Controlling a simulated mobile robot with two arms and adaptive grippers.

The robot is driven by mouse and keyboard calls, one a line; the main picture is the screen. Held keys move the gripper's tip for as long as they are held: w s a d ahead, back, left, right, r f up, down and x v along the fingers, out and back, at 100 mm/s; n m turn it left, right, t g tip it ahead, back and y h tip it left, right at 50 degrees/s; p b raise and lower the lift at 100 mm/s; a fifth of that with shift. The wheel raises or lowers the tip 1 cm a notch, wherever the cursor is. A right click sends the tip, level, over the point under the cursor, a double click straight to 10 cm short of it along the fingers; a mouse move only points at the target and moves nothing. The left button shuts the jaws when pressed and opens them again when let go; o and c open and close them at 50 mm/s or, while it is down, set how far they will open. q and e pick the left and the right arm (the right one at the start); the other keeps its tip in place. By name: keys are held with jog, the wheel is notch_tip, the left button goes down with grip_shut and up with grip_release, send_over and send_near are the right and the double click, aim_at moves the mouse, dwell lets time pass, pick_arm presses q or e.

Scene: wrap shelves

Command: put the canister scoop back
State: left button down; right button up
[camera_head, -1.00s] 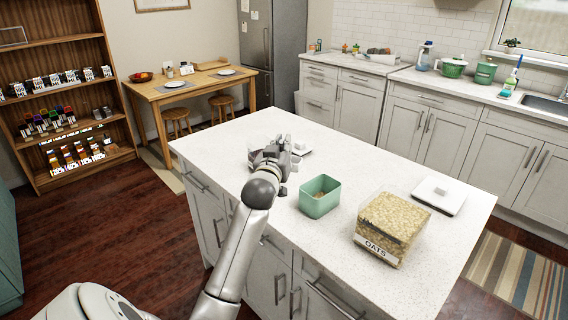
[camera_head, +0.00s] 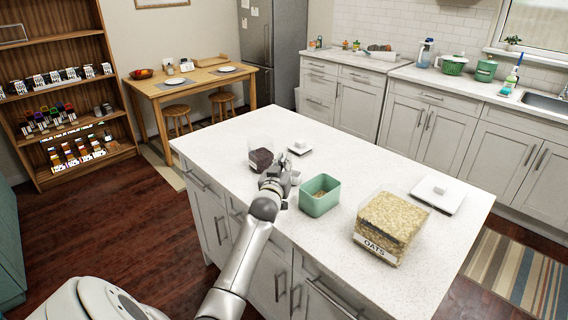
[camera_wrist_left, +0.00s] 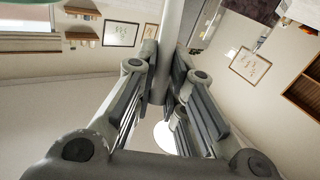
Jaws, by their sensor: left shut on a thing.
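My left gripper (camera_head: 279,178) is over the near-left part of the island, between the small dark-filled canister and the green bin. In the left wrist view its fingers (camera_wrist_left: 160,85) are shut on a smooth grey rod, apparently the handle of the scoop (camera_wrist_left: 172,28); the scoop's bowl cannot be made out. The clear canister with dark contents (camera_head: 261,160) stands just behind the gripper. The large clear canister of oats (camera_head: 390,227), labelled OATS, stands at the right. The green open bin (camera_head: 320,203) holds a little oat-coloured material. My right gripper is not in view.
A small white lid (camera_head: 300,149) lies behind the dark-filled canister, and a larger white lid (camera_head: 439,196) lies behind the oats. The white island top (camera_head: 350,157) is clear in its middle and far part. A wooden shelf (camera_head: 62,95) stands at far left.

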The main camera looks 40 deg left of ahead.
pick_arm(q)
jog(key=shift+f, duration=0.15)
jog(key=c, duration=1.5)
grip_release()
jog(key=shift+r, duration=0.3)
jog(key=shift+s+d+f, duration=0.15)
jog(key=shift+s+f, duration=0.05)
jog(key=shift+s, duration=0.05)
jog(key=b+v, duration=0.1)
jog(key=v, duration=1)
jog(key=shift+s+b, duration=0.2)
jog(key=shift+b, duration=0.1)
